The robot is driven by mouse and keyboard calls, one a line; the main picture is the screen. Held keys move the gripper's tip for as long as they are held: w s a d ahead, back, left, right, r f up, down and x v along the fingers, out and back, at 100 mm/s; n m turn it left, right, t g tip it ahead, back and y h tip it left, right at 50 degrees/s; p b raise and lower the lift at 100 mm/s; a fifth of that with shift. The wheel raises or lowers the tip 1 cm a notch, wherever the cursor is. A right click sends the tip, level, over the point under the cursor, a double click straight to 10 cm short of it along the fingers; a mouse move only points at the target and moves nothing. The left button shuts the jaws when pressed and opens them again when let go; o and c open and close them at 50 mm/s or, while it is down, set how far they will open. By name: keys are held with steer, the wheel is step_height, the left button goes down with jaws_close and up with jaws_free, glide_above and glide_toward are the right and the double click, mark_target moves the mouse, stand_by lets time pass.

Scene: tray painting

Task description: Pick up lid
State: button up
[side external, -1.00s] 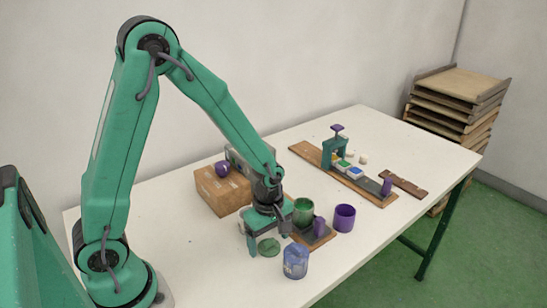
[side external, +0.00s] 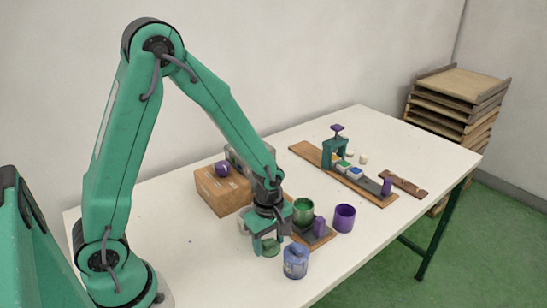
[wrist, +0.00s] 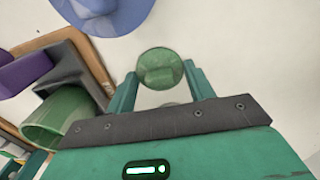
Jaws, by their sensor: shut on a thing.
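The lid is a round, see-through green disc with a raised middle; it shows in the wrist view (wrist: 160,62) between my two fingers. In the side view the lid (side external: 269,246) is partly hidden by the fingers, low over the white table's front part. My gripper (side external: 267,249) points down and is shut on the lid, one finger at each side of it; it also shows in the wrist view (wrist: 159,73). I cannot tell whether the lid still touches the table.
A green cup (side external: 303,207) and a purple block (side external: 319,227) stand on a small board just right of my gripper. A blue jar (side external: 295,264) stands in front, a purple cup (side external: 344,217) further right. The table's left front is clear.

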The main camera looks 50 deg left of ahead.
mark_target(269, 241)
steer(key=shift+r, duration=0.15)
steer(key=shift+r, duration=0.85)
step_height(269, 241, up, 2)
steer(key=s+d+r, duration=0.2)
steer(key=d, duration=0.1)
steer(key=s+d+r, duration=0.2)
steer(key=d, duration=0.1)
steer(key=s+d+r, duration=0.3)
steer(key=shift+d, duration=0.25)
steer(key=shift+w, duration=0.15)
